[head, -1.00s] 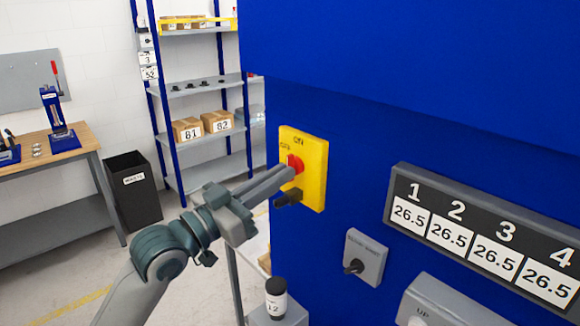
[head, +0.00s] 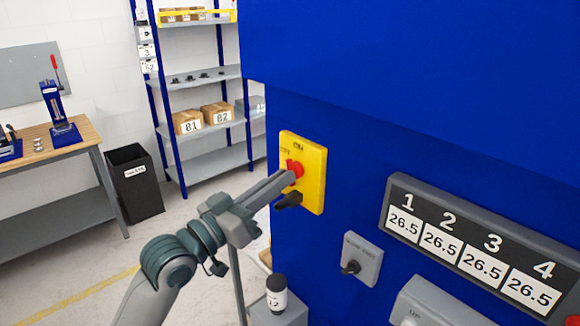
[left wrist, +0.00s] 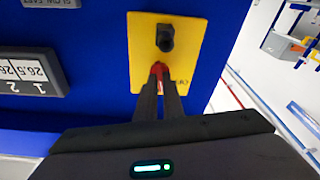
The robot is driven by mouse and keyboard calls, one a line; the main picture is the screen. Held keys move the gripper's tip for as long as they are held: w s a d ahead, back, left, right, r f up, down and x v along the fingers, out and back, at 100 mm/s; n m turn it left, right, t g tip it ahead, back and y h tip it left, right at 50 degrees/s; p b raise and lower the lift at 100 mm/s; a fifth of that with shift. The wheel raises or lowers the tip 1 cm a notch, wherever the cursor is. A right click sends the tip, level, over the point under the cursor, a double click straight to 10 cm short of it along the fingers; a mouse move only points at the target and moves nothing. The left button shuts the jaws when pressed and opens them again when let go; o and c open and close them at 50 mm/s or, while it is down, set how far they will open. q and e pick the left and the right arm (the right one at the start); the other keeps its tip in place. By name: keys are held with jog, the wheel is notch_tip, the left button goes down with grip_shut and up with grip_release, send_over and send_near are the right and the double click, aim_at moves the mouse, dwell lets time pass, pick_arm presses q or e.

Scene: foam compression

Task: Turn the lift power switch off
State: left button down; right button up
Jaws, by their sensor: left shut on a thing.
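The lift power switch is a yellow plate (head: 314,182) on the side of the blue machine, with ON marked at its top and OFF at its left. Its red knob (head: 295,167) sits mid-plate, and a black knob or handle (head: 288,201) juts out below it. My left gripper (head: 289,178) reaches in from the left and is shut on the red knob. The left wrist view shows the fingertips (left wrist: 160,82) around the red knob (left wrist: 160,68), on the yellow plate (left wrist: 188,45). The fingers partly hide the knob, so its exact pointing direction is unclear. My right gripper is out of view.
A grey switch box (head: 362,259) and a numbered panel (head: 470,245) reading 26.5 sit on the machine to the right. A dark labelled container (head: 276,295) stands below my arm. A shelf rack (head: 205,83), bin (head: 135,184) and workbench (head: 70,142) stand behind.

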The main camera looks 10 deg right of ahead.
pick_arm(q)
jog(key=shift+r+n+p, duration=0.15)
jog(key=shift+n+p, duration=0.45)
jog(key=shift+p, duration=0.1)
jog(key=shift+n+p, duration=0.3)
jog(key=shift+n, duration=0.4)
jog(key=shift+s+n+t+y, duration=0.1)
jog(key=shift+n+t+y, duration=0.25)
jog(key=shift+n, duration=0.35)
jog(key=shift+d+n, duration=0.1)
jog(key=shift+n, duration=0.2)
jog(key=n+y, duration=0.1)
jog(key=n, duration=0.2)
jog(key=shift+s+n, duration=0.1)
jog(key=shift+n, duration=0.2)
jog(key=n, duration=0.2)
jog(key=shift+n+y, duration=0.25)
jog(key=shift+n, duration=0.15)
